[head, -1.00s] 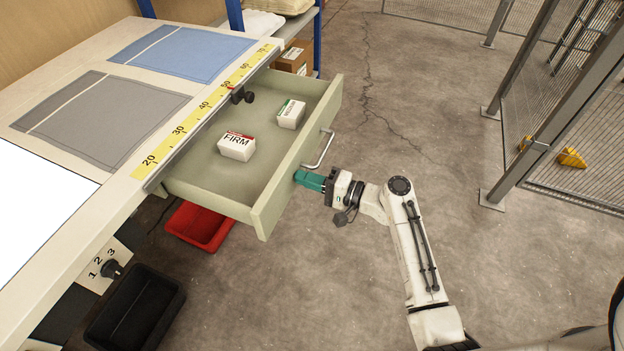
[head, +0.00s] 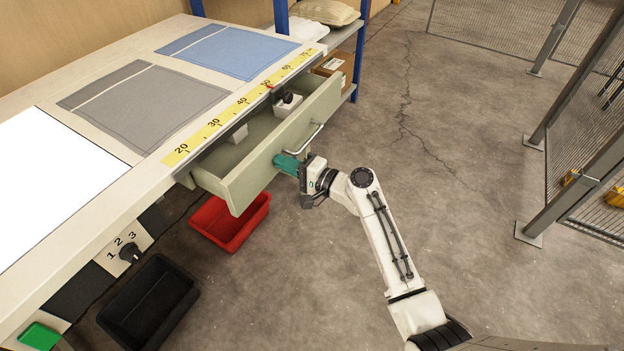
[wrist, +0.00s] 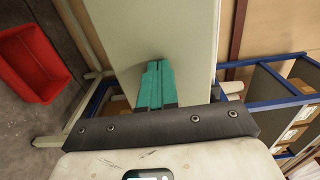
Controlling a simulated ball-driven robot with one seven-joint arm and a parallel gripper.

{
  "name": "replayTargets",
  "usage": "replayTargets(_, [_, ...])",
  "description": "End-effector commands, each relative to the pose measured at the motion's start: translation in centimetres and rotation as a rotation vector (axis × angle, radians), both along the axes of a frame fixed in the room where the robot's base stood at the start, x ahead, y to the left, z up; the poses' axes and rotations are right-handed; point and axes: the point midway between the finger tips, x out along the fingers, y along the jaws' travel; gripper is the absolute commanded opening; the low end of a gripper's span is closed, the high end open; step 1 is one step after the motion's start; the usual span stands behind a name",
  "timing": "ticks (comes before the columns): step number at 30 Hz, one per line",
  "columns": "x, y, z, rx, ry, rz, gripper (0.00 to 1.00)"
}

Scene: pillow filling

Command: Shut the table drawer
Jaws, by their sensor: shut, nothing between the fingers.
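The pale green table drawer (head: 245,178) is partly open under the worktable in the head view, with a metal bar handle on its front.
The worktable (head: 120,200) carries a yellow ruler strip, a grey cloth and a blue cloth. A red bin (head: 232,236) and a black bin (head: 150,300) are below. A blue-framed shelf (head: 358,50) stands beyond the drawer. Open floor lies right, before a mesh fence.

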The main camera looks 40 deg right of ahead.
Motion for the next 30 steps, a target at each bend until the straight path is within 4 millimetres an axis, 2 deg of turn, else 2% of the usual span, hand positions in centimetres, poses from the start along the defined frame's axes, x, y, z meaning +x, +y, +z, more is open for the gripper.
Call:
replayTargets(1, [1.6,0.7,-0.4,-0.002,-0.003,0.006,0.00])
replayTargets(6, [5.8,2.3,-0.4,-0.002,-0.003,0.005,0.00])
replayTargets(15, [11.5,4.3,-0.4,-0.001,-0.001,0.002,0.00])
replayTargets(21, [13.5,5.0,-0.2,0.001,0.000,0.001,0.00])
replayTargets(30, [14.4,5.2,0.2,0.000,-0.002,-0.002,0.00])
